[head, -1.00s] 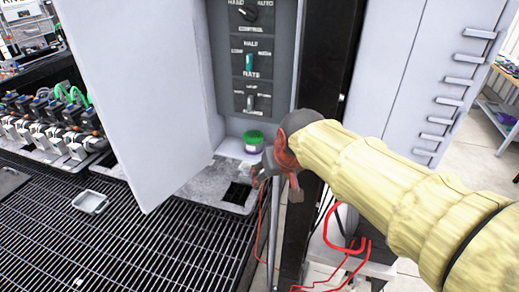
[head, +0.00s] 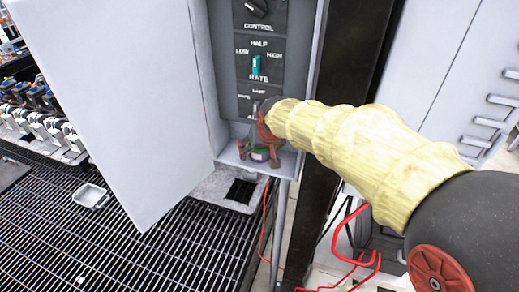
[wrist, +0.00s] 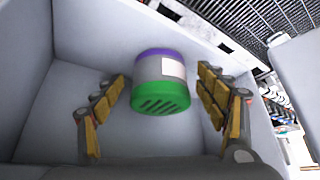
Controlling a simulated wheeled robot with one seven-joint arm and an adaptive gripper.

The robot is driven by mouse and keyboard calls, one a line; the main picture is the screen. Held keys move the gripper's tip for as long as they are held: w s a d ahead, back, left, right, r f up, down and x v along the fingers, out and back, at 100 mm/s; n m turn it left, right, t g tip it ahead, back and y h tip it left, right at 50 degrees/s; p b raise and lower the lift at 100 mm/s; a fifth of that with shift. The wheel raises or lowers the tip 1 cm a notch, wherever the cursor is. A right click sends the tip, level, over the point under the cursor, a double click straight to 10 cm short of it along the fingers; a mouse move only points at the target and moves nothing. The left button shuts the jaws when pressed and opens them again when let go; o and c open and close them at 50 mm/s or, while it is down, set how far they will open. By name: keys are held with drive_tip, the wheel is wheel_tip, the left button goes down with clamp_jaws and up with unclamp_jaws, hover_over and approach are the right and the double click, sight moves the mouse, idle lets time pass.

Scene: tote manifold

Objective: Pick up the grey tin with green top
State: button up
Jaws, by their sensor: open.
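The grey tin with green top (wrist: 160,82) stands inside the open control box, on its bottom ledge. It has a purple band at its far end and a pale label. In the wrist view it sits between the two open fingers of my gripper (wrist: 160,100), with a gap on both sides. In the head view my gripper (head: 260,148) reaches into the box and partly hides the tin (head: 261,155); only part of its green top shows there.
The control box (head: 208,80) has grey side walls close around my gripper. Its open door (head: 120,100) stands to the left. A switch panel (head: 257,65) is above the tin. A dark post (head: 345,70) stands to the right. A metal grating (head: 120,260) lies below.

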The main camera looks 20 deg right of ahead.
drive_tip(key=shift+c, duration=1.2)
drive_tip(key=c, duration=1)
drive_tip(key=shift+c, duration=0.2)
